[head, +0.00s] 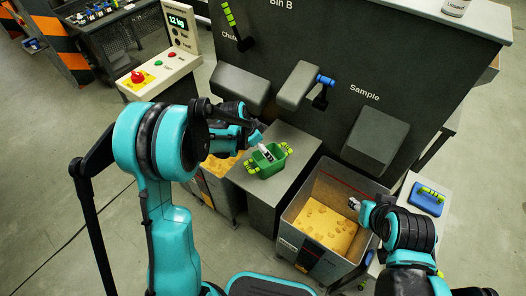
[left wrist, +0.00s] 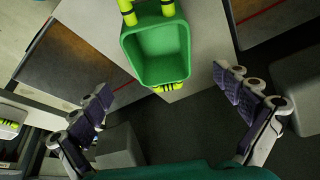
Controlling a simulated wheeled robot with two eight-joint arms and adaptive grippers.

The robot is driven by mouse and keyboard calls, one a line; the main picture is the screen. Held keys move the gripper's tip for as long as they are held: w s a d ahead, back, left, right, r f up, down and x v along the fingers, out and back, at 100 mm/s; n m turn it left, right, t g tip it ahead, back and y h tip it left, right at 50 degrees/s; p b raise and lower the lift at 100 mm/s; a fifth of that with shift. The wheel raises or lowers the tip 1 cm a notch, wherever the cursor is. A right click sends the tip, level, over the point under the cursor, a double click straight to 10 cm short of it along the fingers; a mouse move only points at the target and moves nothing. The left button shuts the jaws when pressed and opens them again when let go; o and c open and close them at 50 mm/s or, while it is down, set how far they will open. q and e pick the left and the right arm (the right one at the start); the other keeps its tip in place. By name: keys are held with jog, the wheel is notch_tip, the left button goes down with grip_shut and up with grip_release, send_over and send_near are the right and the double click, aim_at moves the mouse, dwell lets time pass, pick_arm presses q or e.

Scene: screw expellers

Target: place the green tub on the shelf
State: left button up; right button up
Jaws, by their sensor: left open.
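The green tub (head: 268,159) has yellow-green handles and stands upright on the flat top of a grey stand (head: 289,139) below the machine. In the left wrist view the tub (left wrist: 157,52) looks empty inside. My left gripper (head: 262,150) is close to the near left side of the tub. In the left wrist view its fingers (left wrist: 163,82) are spread wide, with the tub beyond and between them and nothing gripped. My right gripper (head: 354,203) is over the right part of an open bin; its fingers are too small to judge. I cannot tell which surface is the shelf.
An open bin of yellow material (head: 327,224) stands right of the stand; another (head: 219,166) is on its left. Chute boxes (head: 298,87) and a sample box (head: 376,141) jut out above. A blue object (head: 427,199) lies on a surface at right.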

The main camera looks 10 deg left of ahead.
pick_arm(q)
jog(key=s+a+r+n+t+y, duration=0.15)
jog(key=s+r+n, duration=0.35)
jog(key=s+r, duration=0.75)
jog(key=s+a+r+n+t+y, duration=0.1)
jog(key=s+n, duration=0.3)
jog(key=s, duration=0.7)
jog(key=shift+a+r+t+y, duration=0.35)
jog(key=shift+r+t, duration=0.3)
jog(key=shift+r, duration=0.2)
